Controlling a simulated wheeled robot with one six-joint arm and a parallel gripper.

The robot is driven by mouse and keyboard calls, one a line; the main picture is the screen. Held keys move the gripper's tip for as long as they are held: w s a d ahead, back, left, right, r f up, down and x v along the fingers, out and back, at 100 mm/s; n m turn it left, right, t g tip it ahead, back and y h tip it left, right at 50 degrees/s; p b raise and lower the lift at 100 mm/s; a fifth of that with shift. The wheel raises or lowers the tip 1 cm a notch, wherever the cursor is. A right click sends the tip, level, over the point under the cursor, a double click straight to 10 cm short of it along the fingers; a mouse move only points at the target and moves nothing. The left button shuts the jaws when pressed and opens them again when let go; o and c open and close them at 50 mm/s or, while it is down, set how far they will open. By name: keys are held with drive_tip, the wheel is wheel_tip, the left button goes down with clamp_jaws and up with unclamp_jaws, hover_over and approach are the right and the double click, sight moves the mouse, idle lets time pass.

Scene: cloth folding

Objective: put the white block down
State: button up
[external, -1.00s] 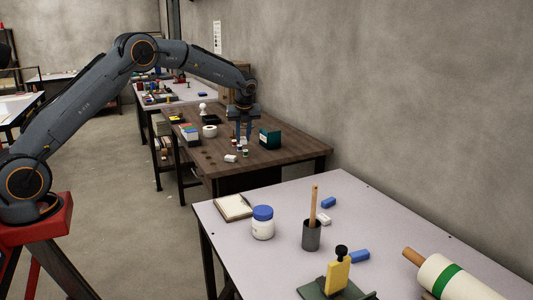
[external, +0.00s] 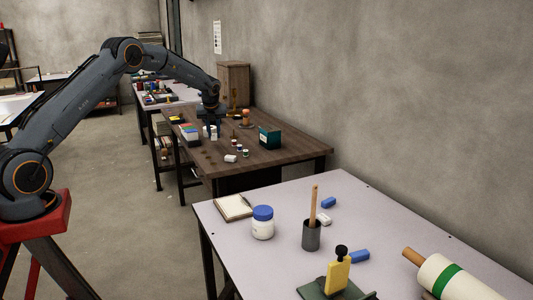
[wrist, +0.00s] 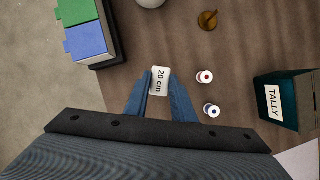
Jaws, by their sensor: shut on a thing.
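The white block (wrist: 160,82), marked "20 cm", sits between the two fingers of my gripper (wrist: 160,92) in the wrist view. The gripper is shut on it. In the external view my gripper (external: 211,132) hangs over the brown wooden table (external: 285,152), near its left part. A white patch shows at the fingers there, but I cannot tell whether it is the block or something behind it. The height of the block above the table is hard to judge.
A dark tray with green and blue blocks (wrist: 84,35) lies to the left. A brown round object (wrist: 207,20) is beyond. Bare wood lies between.

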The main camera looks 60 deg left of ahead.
sight(208, 134)
drive_tip(key=shift+f, duration=1.95)
drive_tip(key=o, duration=1)
drive_tip(key=shift+f, duration=0.1)
drive_tip(key=b+v, duration=0.1)
drive_tip(key=v, duration=1.1)
drive_tip(key=shift+s+d, duration=0.1)
